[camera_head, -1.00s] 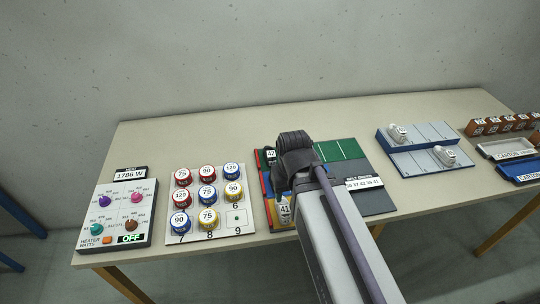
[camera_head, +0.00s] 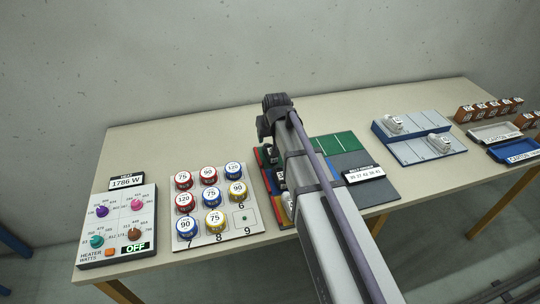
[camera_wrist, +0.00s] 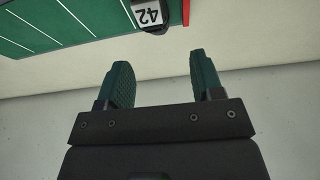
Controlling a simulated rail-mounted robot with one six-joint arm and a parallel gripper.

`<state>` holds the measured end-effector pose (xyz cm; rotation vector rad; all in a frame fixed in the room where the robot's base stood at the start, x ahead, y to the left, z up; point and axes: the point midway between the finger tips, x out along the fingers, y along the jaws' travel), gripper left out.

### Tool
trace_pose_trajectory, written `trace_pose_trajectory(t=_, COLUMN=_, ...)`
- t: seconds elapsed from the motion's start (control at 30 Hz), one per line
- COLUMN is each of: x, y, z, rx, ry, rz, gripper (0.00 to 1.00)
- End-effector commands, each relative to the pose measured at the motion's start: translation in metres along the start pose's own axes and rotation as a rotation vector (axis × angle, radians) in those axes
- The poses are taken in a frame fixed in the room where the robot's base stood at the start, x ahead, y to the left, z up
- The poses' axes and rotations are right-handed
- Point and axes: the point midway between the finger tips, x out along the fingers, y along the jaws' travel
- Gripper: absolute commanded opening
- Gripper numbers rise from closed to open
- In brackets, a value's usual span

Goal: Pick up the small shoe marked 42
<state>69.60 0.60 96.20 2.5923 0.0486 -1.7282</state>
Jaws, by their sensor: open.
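A small dark shoe with a white tag marked 42 (camera_wrist: 148,14) is at the top edge of the wrist view, partly cut off. It is at the corner of a green board (camera_wrist: 60,22) with white lines, near a red edge strip. My gripper (camera_wrist: 163,78) is open and empty, its two dark green fingers apart. The shoe is beyond the fingertips, apart from them. In the head view my wrist (camera_head: 276,112) is at the back of the board, and my arm hides part of the board and its shoes. The fingers are hidden there.
Left of the board stand a panel of numbered round pots (camera_head: 211,222) and a heater panel (camera_head: 117,228). To the right are a blue-and-grey rack (camera_head: 425,150) with two white shoes, carton trays (camera_head: 493,133) and orange boxes. The table's back strip is clear.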

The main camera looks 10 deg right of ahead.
Motion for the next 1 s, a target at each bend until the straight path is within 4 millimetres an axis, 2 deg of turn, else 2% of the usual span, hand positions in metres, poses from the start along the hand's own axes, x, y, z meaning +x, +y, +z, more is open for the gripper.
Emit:
trace_pose_trajectory(t=0.07, x=0.002, y=0.000, z=0.003, rx=-0.001, ry=0.001, rz=0.001, gripper=0.61)
trace_pose_trajectory(t=0.13, x=0.012, y=0.000, z=0.004, rx=-0.001, ry=0.000, rz=0.001, gripper=0.61)
trace_pose_trajectory(t=0.33, x=0.055, y=0.001, z=0.006, rx=-0.001, ry=-0.001, rz=0.001, gripper=0.61)
trace_pose_trajectory(t=0.57, x=0.061, y=0.001, z=0.004, rx=-0.001, ry=-0.002, rz=0.001, gripper=0.61)
trace_pose_trajectory(t=0.8, x=0.108, y=0.004, z=0.006, rx=0.000, ry=-0.003, rz=0.001, gripper=0.61)
trace_pose_trajectory(t=1.0, x=0.106, y=0.004, z=0.003, rx=-0.001, ry=-0.003, rz=0.001, gripper=0.61)
